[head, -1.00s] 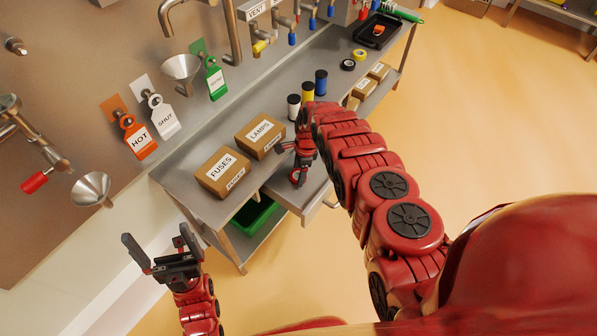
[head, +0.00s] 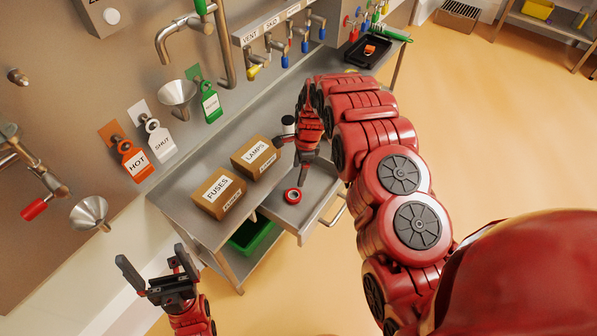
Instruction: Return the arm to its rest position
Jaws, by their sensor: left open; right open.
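My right arm reaches in from the right over the bench. Its gripper (head: 292,163) points down above the open drawer (head: 322,198), its fingers apart and empty. A red tape roll (head: 293,196) lies in the drawer, just below the fingers and apart from them as far as I can tell. My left gripper (head: 158,272) is open and empty at the lower left, in front of the bench and away from it.
Boxes marked FUSES (head: 217,192) and LAMPS (head: 255,157) stand on the bench left of my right gripper. A green bin (head: 251,236) is below. Metal funnels (head: 176,95), tags and taps line the wall panel. My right arm hides part of the bench.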

